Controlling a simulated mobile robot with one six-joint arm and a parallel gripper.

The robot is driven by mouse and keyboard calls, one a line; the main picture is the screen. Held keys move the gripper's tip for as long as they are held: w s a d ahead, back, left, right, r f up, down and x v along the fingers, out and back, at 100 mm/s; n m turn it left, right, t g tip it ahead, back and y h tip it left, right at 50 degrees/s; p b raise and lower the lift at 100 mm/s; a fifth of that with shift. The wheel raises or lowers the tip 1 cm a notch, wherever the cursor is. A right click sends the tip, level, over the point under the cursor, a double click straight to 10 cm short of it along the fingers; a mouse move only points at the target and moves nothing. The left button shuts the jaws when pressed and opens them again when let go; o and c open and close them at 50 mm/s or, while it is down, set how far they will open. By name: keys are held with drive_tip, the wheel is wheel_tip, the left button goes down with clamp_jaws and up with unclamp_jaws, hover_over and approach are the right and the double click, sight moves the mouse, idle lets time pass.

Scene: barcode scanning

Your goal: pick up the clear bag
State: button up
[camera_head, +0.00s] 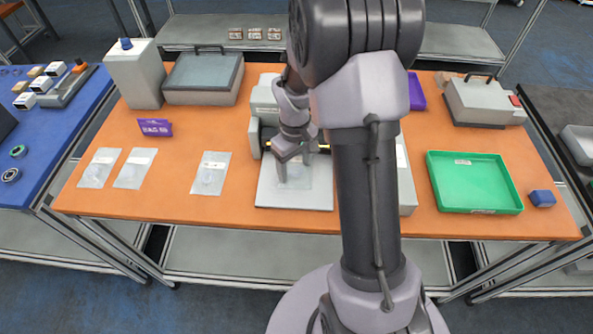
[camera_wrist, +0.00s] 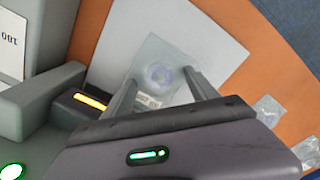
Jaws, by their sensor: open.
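A clear bag (camera_wrist: 160,62) with a round thing inside and a small printed label lies flat on a white plate (camera_wrist: 203,38) in the wrist view. In the head view this bag (camera_head: 299,177) is partly hidden by my gripper (camera_head: 290,170). My gripper is open and empty, with its fingers pointing down over the bag. In the wrist view the two fingertips (camera_wrist: 160,78) appear on either side of the bag; I cannot tell whether they touch it. More clear bags (camera_head: 209,174) (camera_head: 135,169) (camera_head: 98,168) lie flat on the table's left side.
A grey machine (camera_head: 265,101) stands directly behind the plate. A purple sign (camera_head: 155,127), a grey case (camera_head: 203,78) and a pale box (camera_head: 135,74) are at left. A green tray (camera_head: 470,190) and a blue block (camera_head: 542,198) are at right.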

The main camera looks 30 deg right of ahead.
drive_tip(key=shift+r, duration=0.1)
clamp_jaws()
